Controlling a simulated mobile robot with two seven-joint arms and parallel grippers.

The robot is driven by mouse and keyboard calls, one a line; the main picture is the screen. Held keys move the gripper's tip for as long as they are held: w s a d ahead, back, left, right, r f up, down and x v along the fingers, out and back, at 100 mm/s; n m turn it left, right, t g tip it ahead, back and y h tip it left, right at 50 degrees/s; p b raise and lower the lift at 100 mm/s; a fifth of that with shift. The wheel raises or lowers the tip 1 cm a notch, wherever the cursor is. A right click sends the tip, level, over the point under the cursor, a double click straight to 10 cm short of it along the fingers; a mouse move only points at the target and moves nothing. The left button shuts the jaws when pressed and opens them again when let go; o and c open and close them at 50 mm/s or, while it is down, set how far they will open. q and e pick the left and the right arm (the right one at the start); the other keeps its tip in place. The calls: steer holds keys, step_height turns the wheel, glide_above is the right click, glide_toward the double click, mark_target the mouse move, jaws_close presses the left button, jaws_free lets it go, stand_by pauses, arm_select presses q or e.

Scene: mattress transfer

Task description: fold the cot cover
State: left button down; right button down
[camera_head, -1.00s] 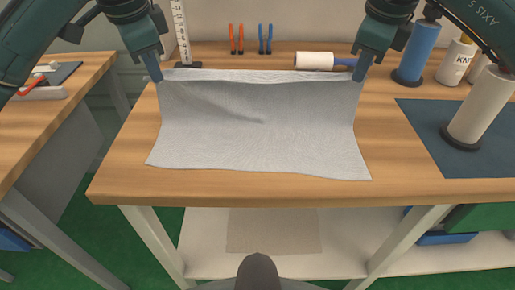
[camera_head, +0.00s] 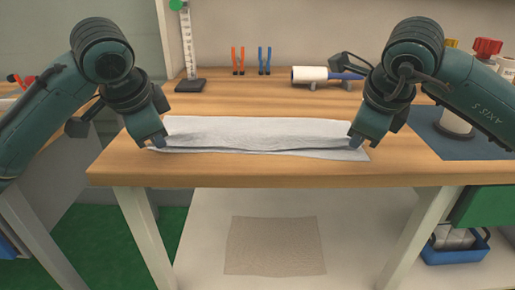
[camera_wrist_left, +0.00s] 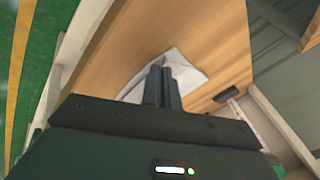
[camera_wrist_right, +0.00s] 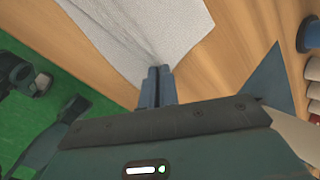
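The cot cover (camera_head: 250,135) is a light grey-white cloth lying across the middle of the wooden table, folded over so that its far part lies on the near part. A thin strip of the lower layer shows along the front. My left gripper (camera_head: 155,143) is at the front left corner of the fold; in the left wrist view its fingers (camera_wrist_left: 162,85) are together on the cloth (camera_wrist_left: 188,70). My right gripper (camera_head: 357,145) is at the front right corner; in the right wrist view its fingers (camera_wrist_right: 156,85) are together on the cloth edge (camera_wrist_right: 150,35).
The wooden table (camera_head: 240,175) is bare behind the cover and along its front edge. At the back stand a ruler post (camera_head: 188,45), clips (camera_head: 264,60) and a white roller (camera_head: 310,73). A blue mat (camera_head: 435,130) lies at right. A beige cloth (camera_head: 275,245) lies on the lower shelf.

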arm_select(q)
steer(key=c, duration=2.1)
jaws_free()
steer(key=shift+f, duration=0.1)
arm_select(e)
steer(key=c, duration=2.1)
jaws_free()
steer(key=shift+f, duration=0.1)
arm_select(q)
steer(key=o, duration=0.8)
arm_select(e)
steer(key=o, duration=0.8)
arm_select(q)
steer(key=shift+s+r, duration=0.15)
steer(key=shift+r, duration=0.2)
arm_select(e)
steer(key=shift+s+r, duration=0.15)
steer(key=shift+r, duration=0.15)
arm_select(q)
steer(key=v, duration=0.6)
steer(key=s+v, duration=0.1)
steer(key=v, duration=0.3)
steer(key=shift+f, duration=0.25)
arm_select(e)
steer(key=v, duration=0.6)
steer(key=s+v, duration=0.1)
steer(key=v, duration=0.3)
steer(key=shift+f, duration=0.2)
